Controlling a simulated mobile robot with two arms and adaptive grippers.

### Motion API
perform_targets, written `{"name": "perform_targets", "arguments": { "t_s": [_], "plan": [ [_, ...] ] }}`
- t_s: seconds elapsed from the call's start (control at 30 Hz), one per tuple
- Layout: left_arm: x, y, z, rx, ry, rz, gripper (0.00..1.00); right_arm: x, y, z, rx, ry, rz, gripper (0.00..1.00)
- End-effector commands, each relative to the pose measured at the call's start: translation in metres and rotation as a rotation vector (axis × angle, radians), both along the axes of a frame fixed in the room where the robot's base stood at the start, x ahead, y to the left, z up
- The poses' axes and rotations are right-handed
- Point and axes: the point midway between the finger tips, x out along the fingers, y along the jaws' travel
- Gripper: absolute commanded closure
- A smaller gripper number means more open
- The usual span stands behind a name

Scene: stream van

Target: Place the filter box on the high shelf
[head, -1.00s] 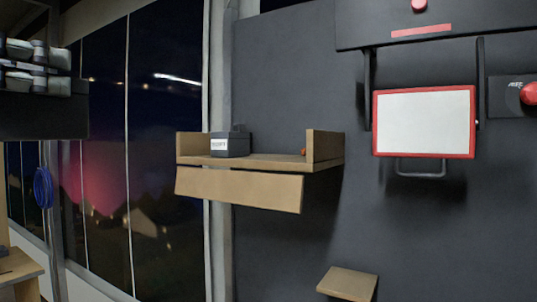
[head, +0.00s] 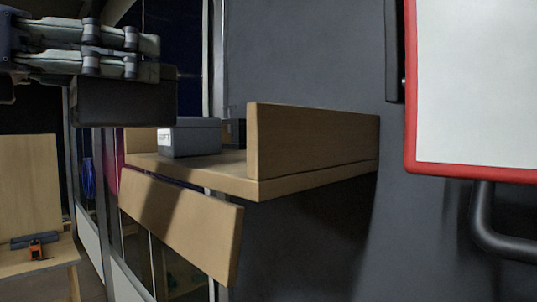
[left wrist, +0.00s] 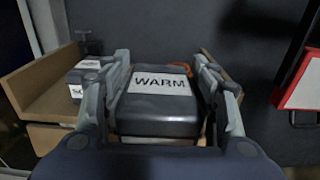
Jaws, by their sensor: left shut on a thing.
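My left gripper (head: 140,52) is shut on a dark filter box (head: 125,102) with its fingers on two opposite sides. In the left wrist view the held box (left wrist: 158,112) shows a white label reading WARM between the gripper's fingers (left wrist: 163,65). The high wooden shelf (head: 310,140) is on the dark wall. In the head view the held box is up and left of the shelf's front, and in the left wrist view it covers part of the shelf (left wrist: 36,85). Whether it is over the shelf board I cannot tell. My right gripper is not in view.
A grey box (head: 195,137) with a white label stands on the shelf, also seen in the wrist view (left wrist: 85,75). An orange thing (left wrist: 181,66) shows behind the held box. The shelf has raised end panels. A red-framed white panel (head: 475,85) hangs at the right.

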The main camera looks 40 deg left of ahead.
Motion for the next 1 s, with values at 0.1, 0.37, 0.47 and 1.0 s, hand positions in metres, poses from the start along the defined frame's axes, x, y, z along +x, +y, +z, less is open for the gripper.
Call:
{"name": "perform_targets", "arguments": {
  "t_s": [0.1,0.37,0.47,1.0],
  "plan": [
    [0.008,0.000,0.000,0.000,0.000,0.000,0.76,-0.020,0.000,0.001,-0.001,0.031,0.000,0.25],
    [0.072,0.000,-0.005,0.000,0.004,-0.001,0.76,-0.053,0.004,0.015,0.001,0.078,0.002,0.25],
    [0.099,0.000,-0.007,0.000,0.004,-0.001,0.76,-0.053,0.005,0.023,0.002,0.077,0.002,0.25],
    [0.159,0.000,-0.032,0.000,-0.005,-0.002,0.76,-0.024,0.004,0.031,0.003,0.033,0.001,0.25]
  ]
}}
